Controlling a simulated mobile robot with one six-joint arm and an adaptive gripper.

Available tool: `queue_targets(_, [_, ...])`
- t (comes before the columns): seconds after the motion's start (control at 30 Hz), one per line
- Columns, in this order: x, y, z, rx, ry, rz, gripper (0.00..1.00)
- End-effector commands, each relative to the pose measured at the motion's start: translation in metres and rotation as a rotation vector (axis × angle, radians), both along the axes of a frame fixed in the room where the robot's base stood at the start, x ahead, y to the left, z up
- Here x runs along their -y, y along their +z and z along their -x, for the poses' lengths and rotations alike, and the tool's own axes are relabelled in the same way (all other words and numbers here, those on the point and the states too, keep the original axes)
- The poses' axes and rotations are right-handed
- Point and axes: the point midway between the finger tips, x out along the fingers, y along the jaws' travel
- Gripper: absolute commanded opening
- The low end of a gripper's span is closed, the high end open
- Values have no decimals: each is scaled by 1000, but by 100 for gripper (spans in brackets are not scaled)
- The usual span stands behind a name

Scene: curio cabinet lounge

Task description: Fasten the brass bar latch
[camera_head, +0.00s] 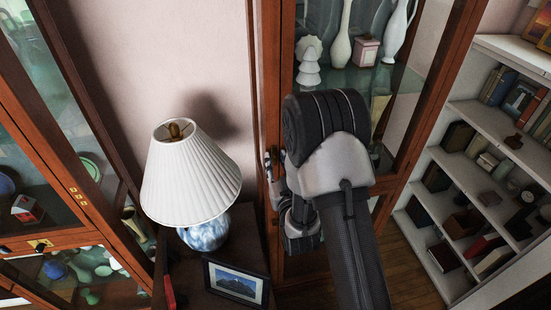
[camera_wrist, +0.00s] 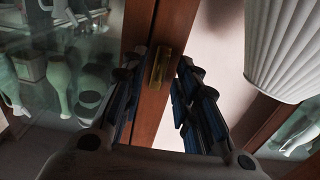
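The brass bar latch (camera_wrist: 166,62) shows in the wrist view as a small upright brass piece on the wooden door frame of the glass cabinet. My gripper (camera_wrist: 157,76) is open, with one dark finger on each side of the latch. The fingers appear close to the frame; I cannot tell whether either touches the latch. In the head view my gripper (camera_head: 272,166) shows only in part at the left edge of the cabinet frame (camera_head: 267,90), and my arm covers much of it. I cannot make out the latch there or how its bar sits.
A table lamp (camera_head: 193,178) with a pleated shade stands left of my gripper, and a framed picture (camera_head: 237,284) is in front of it. Glass cabinet shelves (camera_head: 345,78) hold white vases. A second glass cabinet (camera_head: 50,150) is at left, a bookcase (camera_head: 470,185) at right.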

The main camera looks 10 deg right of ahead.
Motion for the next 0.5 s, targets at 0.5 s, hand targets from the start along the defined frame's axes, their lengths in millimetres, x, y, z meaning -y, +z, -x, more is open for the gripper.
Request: queue_targets(0.5, [0, 0, 0, 0, 0, 0, 5])
